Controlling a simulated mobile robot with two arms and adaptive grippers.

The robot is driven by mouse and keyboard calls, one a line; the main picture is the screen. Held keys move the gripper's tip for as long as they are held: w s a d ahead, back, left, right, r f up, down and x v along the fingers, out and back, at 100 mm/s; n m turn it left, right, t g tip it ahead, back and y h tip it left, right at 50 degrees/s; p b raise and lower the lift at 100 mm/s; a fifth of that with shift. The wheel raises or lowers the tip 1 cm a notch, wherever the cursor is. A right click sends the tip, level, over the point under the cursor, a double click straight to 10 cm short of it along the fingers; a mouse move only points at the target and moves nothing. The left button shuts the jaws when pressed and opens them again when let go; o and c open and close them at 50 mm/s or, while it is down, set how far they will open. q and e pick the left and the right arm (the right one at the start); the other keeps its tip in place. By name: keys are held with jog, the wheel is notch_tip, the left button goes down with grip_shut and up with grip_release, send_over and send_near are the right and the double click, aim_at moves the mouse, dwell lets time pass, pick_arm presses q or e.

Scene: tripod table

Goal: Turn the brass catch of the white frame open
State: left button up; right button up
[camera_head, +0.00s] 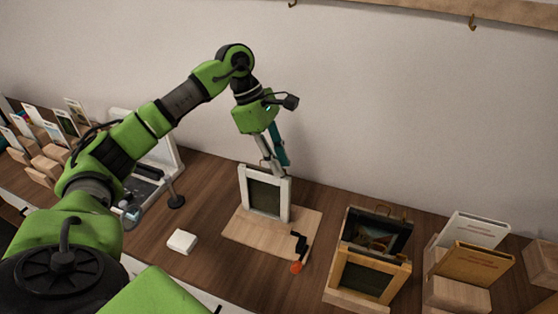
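The white frame (244,190) with a dark green panel (264,198) stands upright on a light wooden board (248,234) on the table. My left gripper (272,167) reaches down from above to the frame's top edge, near its middle. The fingertips are small here and partly overlap the frame, so I cannot tell whether they touch it or are open or shut. The brass catch is not distinguishable in this view; the gripper or the frame may hide it. My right gripper is not in view.
A black piece with an orange end (296,267) is at the board's right front. A white block (182,241) lies left of the board. Wooden frames (371,270) and book-like items in holders (470,262) stand to the right. A wall is close behind.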

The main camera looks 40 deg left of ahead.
pick_arm(q)
jog(key=v, duration=1.2)
